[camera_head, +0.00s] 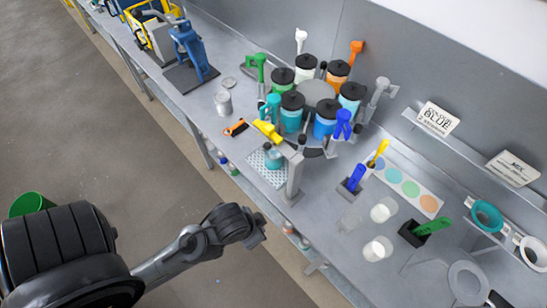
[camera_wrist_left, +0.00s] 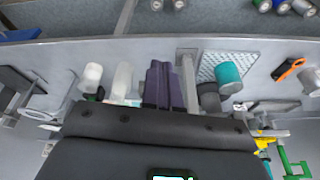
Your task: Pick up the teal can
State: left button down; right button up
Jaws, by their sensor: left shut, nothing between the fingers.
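The teal can (camera_head: 273,158) stands on a white perforated plate (camera_head: 256,169) near the table's front edge, below a yellow-handled dispenser. In the left wrist view the teal can (camera_wrist_left: 229,74) shows on the same plate, to the right of my fingers. My left gripper (camera_head: 257,229) is out in front of the table edge, apart from the can and nearer the bottom of the head view. Its fingers (camera_wrist_left: 163,85) are shut with nothing between them. My right gripper is in neither view.
A carousel of lidded paint drums (camera_head: 317,95) stands behind the can. A grey post (camera_head: 294,178) rises close to the plate's right. White cups (camera_head: 378,249) stand right.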

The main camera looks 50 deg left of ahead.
pick_arm(q)
jog(key=c, duration=1.8)
grip_release()
jog(key=o, duration=1.8)
jog(key=shift+w, duration=0.1)
